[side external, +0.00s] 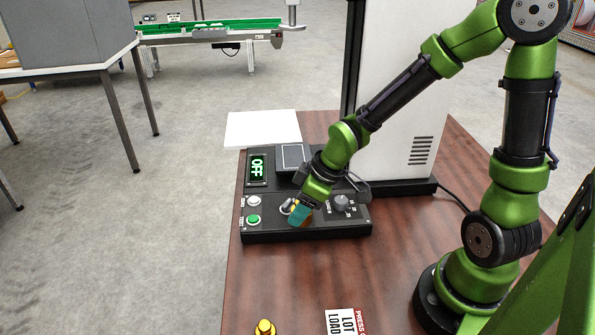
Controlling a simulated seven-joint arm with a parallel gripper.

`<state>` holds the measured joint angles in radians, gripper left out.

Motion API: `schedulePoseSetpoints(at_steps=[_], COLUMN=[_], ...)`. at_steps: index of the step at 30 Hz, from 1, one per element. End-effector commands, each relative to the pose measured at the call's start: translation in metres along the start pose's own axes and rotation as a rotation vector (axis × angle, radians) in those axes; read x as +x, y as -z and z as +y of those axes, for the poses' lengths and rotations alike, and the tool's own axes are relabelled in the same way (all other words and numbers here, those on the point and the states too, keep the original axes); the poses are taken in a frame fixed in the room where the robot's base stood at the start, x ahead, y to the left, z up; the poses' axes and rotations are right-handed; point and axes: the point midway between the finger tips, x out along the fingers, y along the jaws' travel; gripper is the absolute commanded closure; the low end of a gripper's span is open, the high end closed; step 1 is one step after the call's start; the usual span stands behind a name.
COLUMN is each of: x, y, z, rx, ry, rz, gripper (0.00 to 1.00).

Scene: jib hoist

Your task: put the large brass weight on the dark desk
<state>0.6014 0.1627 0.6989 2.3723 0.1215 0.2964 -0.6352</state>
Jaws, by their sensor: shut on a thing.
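A brass-coloured weight (265,328) with a small round top stands on the dark desk (272,277) and is cut off by the bottom edge of the side view. I cannot tell whether it is the large one. My gripper (300,214) is low over the front of the black control panel (320,228), tilted down to the left, well away from that weight. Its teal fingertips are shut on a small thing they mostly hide. A silver lever or switch (286,207) shows right beside them; I cannot tell whether it is what they hold.
A white cabinet (405,100) stands behind. A label card (341,322) lies at the front. Bare desk lies between panel and weight.

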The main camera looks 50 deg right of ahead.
Motion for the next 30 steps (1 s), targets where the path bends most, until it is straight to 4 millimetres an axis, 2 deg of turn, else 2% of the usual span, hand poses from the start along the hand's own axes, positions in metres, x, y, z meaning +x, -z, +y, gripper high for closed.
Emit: schedulePoseSetpoints(at_steps=[3, 7, 9, 12, 19, 25, 30], x=[0.007, 0.005, 0.002, -0.002, 0.0, 0.026, 0.041], y=[0.012, 0.025, 0.029, 0.033, 0.031, 0.018, 0.012], z=[-0.039, -0.087, -0.106, -0.122, -0.125, -0.126, -0.125], rx=[-0.219, -0.5, -0.626, -0.747, -0.854, -0.868, -0.867], ry=[0.102, 0.228, 0.282, 0.335, 0.383, 0.392, 0.389], rz=[0.005, 0.007, 0.007, 0.004, 0.001, -0.001, 0.0], gripper=[1.0, 1.0, 1.0, 1.0, 1.0, 1.0, 1.0])
